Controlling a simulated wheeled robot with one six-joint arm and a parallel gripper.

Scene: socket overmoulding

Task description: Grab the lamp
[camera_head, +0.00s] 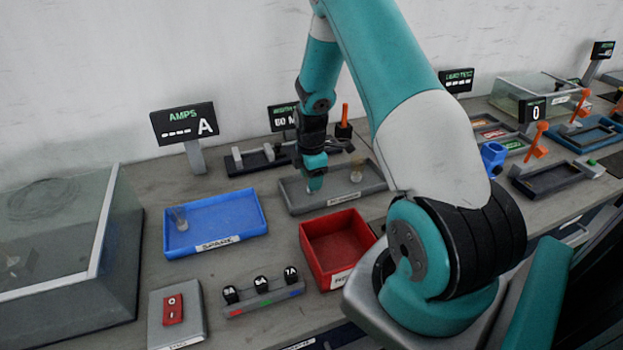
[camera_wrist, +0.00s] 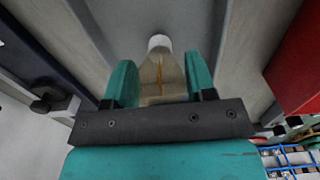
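A clear glass lamp (camera_wrist: 160,72) with a pale round end (camera_wrist: 159,41) and an orange filament lies between the two teal fingers of my gripper (camera_wrist: 160,80) in the wrist view. The glass fills most of the gap, and I cannot tell whether both fingers press on it. In the head view my gripper (camera_head: 314,180) points down into the left part of the grey tray (camera_head: 335,200). Another lamp (camera_head: 356,172) stands in the right part of that tray. One more lamp (camera_head: 180,217) is in the blue tray (camera_head: 218,243) marked SPARE.
An empty red bin (camera_head: 338,240) stands in front of the grey tray. A dark fixture (camera_head: 262,160) is behind it. Plugs 3A, 5A and 1A stand on a rack (camera_head: 262,301) beside a switch box (camera_head: 178,315). A glass-topped box (camera_head: 60,250) fills the left.

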